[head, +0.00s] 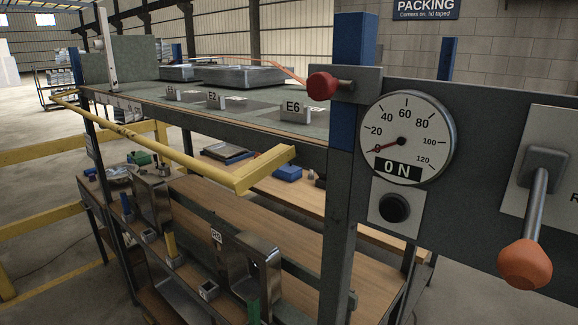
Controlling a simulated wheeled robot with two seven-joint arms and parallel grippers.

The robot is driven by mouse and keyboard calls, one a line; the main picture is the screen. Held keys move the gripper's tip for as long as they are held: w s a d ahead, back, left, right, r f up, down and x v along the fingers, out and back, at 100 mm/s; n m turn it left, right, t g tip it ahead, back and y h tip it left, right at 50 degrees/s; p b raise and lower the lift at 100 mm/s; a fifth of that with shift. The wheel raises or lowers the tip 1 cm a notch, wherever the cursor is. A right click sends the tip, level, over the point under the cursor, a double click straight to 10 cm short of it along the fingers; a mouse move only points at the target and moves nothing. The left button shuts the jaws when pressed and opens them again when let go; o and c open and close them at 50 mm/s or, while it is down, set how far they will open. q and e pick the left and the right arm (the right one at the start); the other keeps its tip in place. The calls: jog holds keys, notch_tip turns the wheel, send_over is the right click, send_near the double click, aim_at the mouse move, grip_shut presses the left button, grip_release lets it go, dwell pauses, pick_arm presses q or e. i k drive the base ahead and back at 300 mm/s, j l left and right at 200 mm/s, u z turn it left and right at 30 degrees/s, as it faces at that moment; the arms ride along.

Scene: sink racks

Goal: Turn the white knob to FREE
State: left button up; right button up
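I see no white knob and no FREE label in the head view. The dark control panel (480,115) fills the right side. It carries a round white gauge (418,125) with its red needle near 0 and an ON plate. A black round button (394,208) sits below the gauge. A lever with an orange knob (525,264) hangs down at the right, on a pale plate cut off by the picture edge; only an "R" of its lettering shows. A red knob (322,86) sits on a bracket at the panel's left end. Neither of my grippers is in view.
A long yellow bar (160,145) runs along the front of a grey-green bench top (150,92) with tags E2 (216,101) and E6 (295,113). Metal trays (240,76) lie at its back. Wooden shelves (290,240) hold small items below. Open floor (35,120) lies at the far left.

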aim_at(98, 45)
jog(key=l+u, duration=0.1)
jog(key=u, duration=0.3)
jog(key=l+u, duration=0.1)
jog(key=u, duration=0.25)
jog(key=l+u, duration=0.15)
jog(key=u, duration=0.25)
jog(key=i, duration=0.05)
